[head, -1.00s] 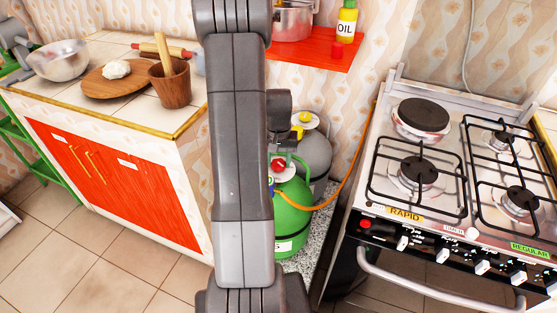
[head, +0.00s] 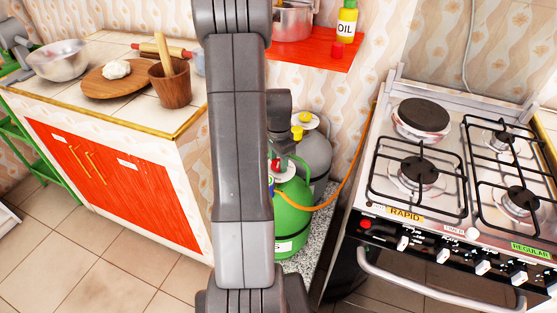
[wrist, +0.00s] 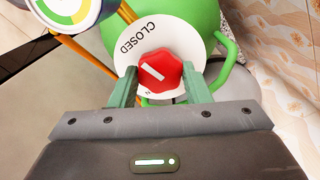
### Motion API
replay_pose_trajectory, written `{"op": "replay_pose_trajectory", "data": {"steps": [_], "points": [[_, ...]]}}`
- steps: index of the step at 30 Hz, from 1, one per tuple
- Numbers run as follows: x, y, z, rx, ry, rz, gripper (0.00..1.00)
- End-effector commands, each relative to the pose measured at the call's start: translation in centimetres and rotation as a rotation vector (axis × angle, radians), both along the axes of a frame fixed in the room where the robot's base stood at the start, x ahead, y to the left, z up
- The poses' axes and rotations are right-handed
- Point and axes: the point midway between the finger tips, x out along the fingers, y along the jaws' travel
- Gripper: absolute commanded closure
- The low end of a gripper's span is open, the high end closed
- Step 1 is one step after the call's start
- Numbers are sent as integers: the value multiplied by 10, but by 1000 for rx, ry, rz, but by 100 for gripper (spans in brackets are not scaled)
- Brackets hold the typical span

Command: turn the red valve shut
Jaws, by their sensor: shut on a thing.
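The red valve (wrist: 162,72) is a faceted knob with a white line on its face, in the middle of the wrist view. It sits on a white disc (wrist: 190,45) marked CLOSED at the upper left; the line slants toward the upper left. My gripper (wrist: 159,76) is shut on the valve, one green finger on each side. The disc's lower part is hidden by my gripper. In the head view, the valve (head: 275,166) shows only partly beside my arm, on top of the green gas cylinder (head: 293,205).
A grey cylinder (head: 316,150) stands behind the green one. An orange hose (head: 350,180) runs toward the stove (head: 440,170) on the right. A round gauge (wrist: 68,8) shows beside the valve. A red shelf (head: 315,52) hangs above; a cabinet (head: 115,180) stands left.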

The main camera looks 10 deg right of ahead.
Motion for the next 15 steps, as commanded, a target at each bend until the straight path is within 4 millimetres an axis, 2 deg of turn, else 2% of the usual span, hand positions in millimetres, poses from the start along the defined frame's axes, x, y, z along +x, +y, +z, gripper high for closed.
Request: {"op": "replay_pose_trajectory", "data": {"steps": [6,15], "points": [[1,-1,1,-2,-4,-119,80],[1,-1,1,-1,-5,-196,80]]}}
